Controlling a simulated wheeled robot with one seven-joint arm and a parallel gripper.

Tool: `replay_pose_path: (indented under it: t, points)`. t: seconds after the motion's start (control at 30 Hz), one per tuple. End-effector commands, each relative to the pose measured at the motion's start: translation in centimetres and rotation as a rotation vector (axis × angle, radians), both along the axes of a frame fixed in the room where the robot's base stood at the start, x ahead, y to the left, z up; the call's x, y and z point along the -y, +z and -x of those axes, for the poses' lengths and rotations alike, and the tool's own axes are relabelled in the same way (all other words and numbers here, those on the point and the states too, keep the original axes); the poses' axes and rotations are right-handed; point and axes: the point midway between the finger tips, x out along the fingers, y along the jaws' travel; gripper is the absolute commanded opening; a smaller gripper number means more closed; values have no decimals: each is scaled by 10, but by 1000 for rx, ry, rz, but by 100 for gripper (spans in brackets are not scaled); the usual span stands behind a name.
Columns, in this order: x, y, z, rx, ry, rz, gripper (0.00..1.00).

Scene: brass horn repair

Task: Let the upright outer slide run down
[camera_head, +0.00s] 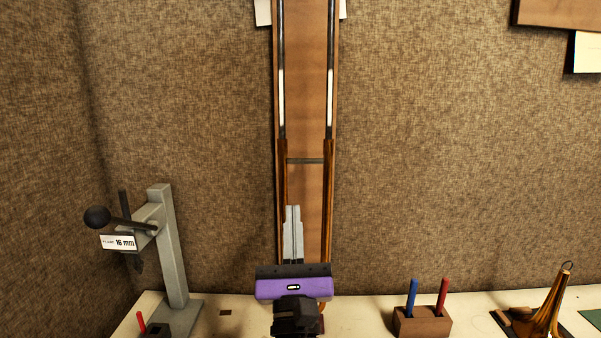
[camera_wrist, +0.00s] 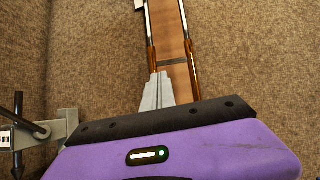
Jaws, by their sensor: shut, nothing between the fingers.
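The outer slide (camera_head: 328,190) is a pair of brass tubes standing upright along a brown wooden board (camera_head: 306,75). Its tubes sit over the silvery inner tubes (camera_head: 281,85), and a thin grey crossbar (camera_head: 305,160) spans the board near the top of the brass. The slide also shows in the wrist view (camera_wrist: 193,70). My gripper (camera_head: 293,210) points up in front of the board, close to the left brass tube. Its grey fingers are together with nothing visible between them. I cannot tell whether they touch the tube. The slide's lower end is hidden behind my gripper.
A grey stand (camera_head: 168,240) with a black-knobbed lever and a "16 mm" label is at left. A wooden block (camera_head: 421,322) holding a blue and a red pen, and a brass bell-shaped part (camera_head: 548,312), are at right. Bench (camera_head: 480,302) is bare between them.

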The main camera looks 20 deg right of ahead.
Motion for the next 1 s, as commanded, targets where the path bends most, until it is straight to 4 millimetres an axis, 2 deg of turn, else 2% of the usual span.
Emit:
replay_pose_path:
  t: [0.03, 0.1, 0.23, 0.37, 0.77, 0.83, 1.0]
  points:
    - [5, -14, 3, -14, -2, -32, 0]
    - [11, -23, 5, -24, -6, -65, 0]
    - [16, -23, 1, -28, -10, -83, 0]
    - [20, -11, -12, -27, -11, -82, 0]
    - [41, 32, -74, -26, -13, -80, 0]
    - [40, 46, -76, -26, -9, -78, 0]
    - [41, 62, -79, -27, -9, -78, 0]
